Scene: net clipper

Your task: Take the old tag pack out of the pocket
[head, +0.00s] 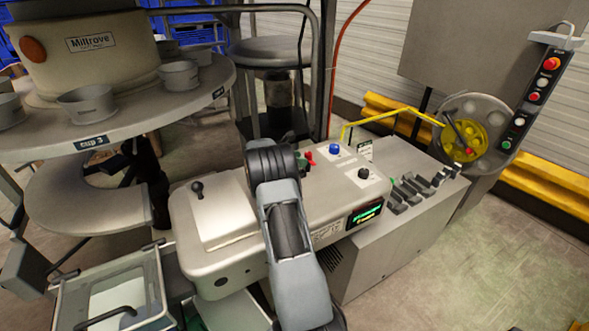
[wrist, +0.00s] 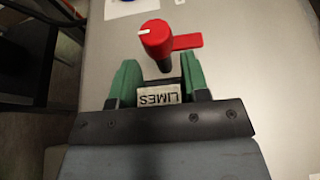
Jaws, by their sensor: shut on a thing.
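My gripper (wrist: 160,82) has green fingers and is shut on a small tag pack (wrist: 160,95) with a pale label reading "LIMES", upside down in the wrist view. The pack sits between the fingers, and its lower part is hidden by my gripper's dark body. In the head view my arm covers the pack, and only a bit of green finger (head: 302,164) shows beside it. The pocket is not clearly visible, so I cannot tell whether the pack is still inside it. A red knob (wrist: 156,38) with a red flag stands just beyond the fingertips.
A round table (head: 150,122) with several cups is at the left. A control box with buttons (head: 542,80) and a yellow-hubbed wheel (head: 490,110) are at the right.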

